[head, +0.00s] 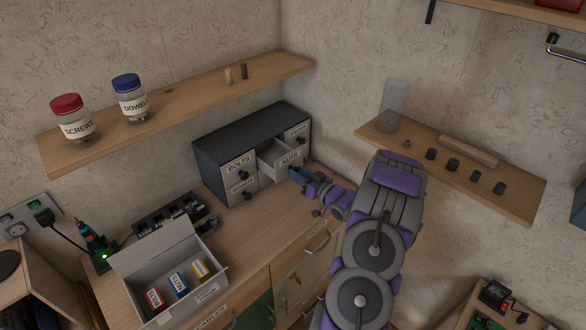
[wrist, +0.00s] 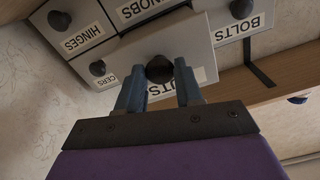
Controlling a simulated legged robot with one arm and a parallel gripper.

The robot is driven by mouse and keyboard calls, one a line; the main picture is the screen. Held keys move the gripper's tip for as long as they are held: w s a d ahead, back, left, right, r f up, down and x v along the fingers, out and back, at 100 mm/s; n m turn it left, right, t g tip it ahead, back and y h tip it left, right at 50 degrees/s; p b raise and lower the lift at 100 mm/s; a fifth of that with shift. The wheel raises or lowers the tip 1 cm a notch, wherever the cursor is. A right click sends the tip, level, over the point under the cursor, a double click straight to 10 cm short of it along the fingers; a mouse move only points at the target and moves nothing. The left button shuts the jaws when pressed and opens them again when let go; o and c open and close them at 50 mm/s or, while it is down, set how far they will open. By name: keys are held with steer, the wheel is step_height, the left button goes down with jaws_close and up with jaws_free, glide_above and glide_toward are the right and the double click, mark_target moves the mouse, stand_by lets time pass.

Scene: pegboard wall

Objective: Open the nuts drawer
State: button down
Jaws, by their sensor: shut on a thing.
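The nuts drawer (head: 289,159) is in the dark drawer cabinet (head: 222,150) on the bench, and it stands partly pulled out with its pale inside showing. In the wrist view its white front (wrist: 196,48) is upside down, with the NUTS label partly hidden behind my fingers. My gripper (head: 296,175) is at the front of this drawer. In the wrist view its blue fingers (wrist: 159,88) are on either side of the dark round knob (wrist: 159,68), shut on it.
The bolts drawer (head: 239,164) beside it and the other drawers look closed. An open box (head: 213,292) with small coloured boxes stands on the bench at front left. A shelf (head: 190,103) with jars runs above the cabinet. Another shelf (head: 520,195) is at right, near my arm.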

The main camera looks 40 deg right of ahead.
steer(key=shift+d, duration=0.15)
steer(key=c, duration=0.7)
jaws_free()
steer(key=shift+c, duration=0.2)
steer(key=shift+s, duration=0.1)
steer(key=s+p, duration=0.2)
steer(key=s, duration=1.5)
steer(key=shift+s+d+f, duration=0.1)
